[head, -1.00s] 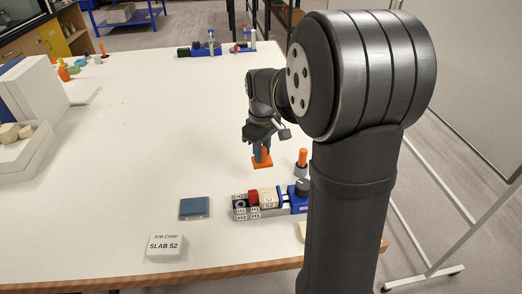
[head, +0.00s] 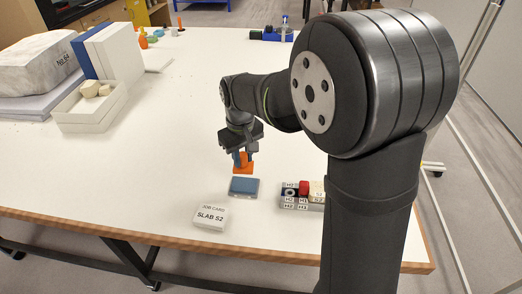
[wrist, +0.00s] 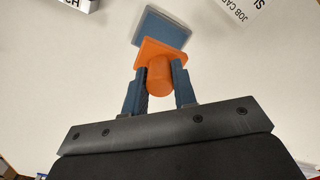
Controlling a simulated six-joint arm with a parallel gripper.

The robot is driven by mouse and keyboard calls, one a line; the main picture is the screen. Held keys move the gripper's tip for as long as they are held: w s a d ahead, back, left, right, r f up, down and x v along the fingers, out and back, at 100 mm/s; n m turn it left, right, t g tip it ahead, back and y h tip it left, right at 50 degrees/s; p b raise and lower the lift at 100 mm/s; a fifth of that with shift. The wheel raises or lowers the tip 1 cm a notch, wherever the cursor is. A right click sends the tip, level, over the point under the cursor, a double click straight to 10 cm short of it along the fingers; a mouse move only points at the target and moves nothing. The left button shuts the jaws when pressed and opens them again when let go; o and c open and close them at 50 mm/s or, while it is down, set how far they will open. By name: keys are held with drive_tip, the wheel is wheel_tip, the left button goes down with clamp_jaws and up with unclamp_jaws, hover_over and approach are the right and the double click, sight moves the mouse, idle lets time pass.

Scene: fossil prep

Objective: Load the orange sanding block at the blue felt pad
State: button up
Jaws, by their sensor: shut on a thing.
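The orange sanding block (head: 243,167) is held in my gripper (head: 243,158), above the white table. In the wrist view, my gripper (wrist: 159,84) has its two blue-grey fingers closed on the block's round handle, and the block's flat orange plate (wrist: 163,52) faces away from the wrist. The blue felt pad (head: 244,186) lies flat on the table, just in front of the block in the head view. In the wrist view the pad (wrist: 162,27) shows just beyond the block, which overlaps its near edge. I cannot tell the exact height of the block over the table.
A job card reading SLAB S2 (head: 210,216) stands just left of the pad. A labelled rack (head: 289,201) with a red piece is to the right. A tray with pale blocks (head: 90,110) and white boxes stand at the left. The table's middle is clear.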

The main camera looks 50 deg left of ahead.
sight(243, 170)
drive_tip(key=shift+s+f, duration=0.1)
drive_tip(key=shift+f, duration=2.85)
drive_tip(key=shift+f, duration=0.6)
drive_tip(key=shift+r, duration=0.1)
drive_tip(key=shift+r, duration=3.45)
